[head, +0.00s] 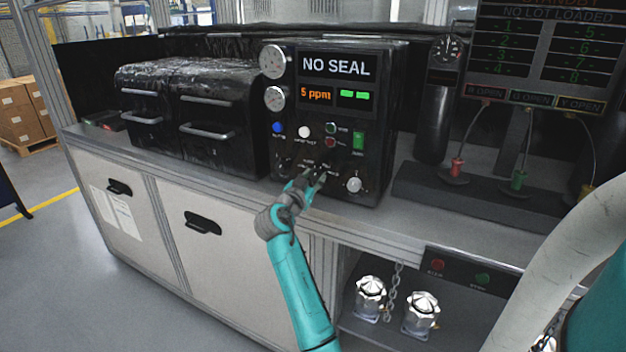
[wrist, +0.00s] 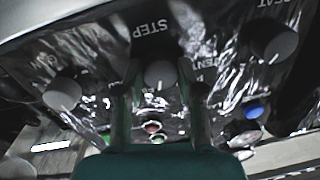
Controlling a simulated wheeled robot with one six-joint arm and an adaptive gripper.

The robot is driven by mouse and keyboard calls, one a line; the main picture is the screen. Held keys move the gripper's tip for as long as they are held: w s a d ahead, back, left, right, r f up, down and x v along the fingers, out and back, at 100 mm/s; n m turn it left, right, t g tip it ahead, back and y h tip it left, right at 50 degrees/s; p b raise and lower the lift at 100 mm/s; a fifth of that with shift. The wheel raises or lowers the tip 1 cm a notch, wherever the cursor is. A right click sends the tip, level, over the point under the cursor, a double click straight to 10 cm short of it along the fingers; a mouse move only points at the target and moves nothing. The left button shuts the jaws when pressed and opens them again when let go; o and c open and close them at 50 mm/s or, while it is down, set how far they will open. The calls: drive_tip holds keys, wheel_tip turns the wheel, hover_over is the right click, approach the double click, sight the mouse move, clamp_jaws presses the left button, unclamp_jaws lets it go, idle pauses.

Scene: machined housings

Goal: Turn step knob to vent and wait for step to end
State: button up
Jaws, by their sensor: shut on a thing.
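The control box (head: 345,110) stands on the bench with a screen reading NO SEAL, 5 ppm and two green blocks. In the wrist view, a grey round step knob (wrist: 160,74) sits beneath the inverted word STEP. A partly covered label ending in ENT shows to its right. My gripper (wrist: 159,84) has one finger on each side of this knob and is shut on it. In the head view my gripper (head: 314,180) reaches the lower front of the box and mostly hides the knob. I cannot tell which setting the knob points to.
Neighbouring knobs flank it in the wrist view, one at left (wrist: 62,91) and one at right (wrist: 274,43). A green switch (head: 358,140) and a white knob (head: 354,184) are close right of my gripper.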

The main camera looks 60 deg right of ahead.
drive_tip(key=shift+n, duration=0.3)
drive_tip(key=n, duration=0.3)
drive_tip(key=shift+n, duration=0.4)
drive_tip(key=n, duration=0.4)
drive_tip(key=shift+g+y, duration=0.3)
drive_tip(key=n, duration=0.4)
drive_tip(key=shift+w+r+n, duration=0.1)
drive_tip(key=shift+n, duration=0.2)
drive_tip(key=shift+n+g, duration=0.4)
drive_tip(key=shift+n, duration=1.4)
drive_tip(key=o, duration=1.1)
drive_tip(key=shift+o, duration=0.2)
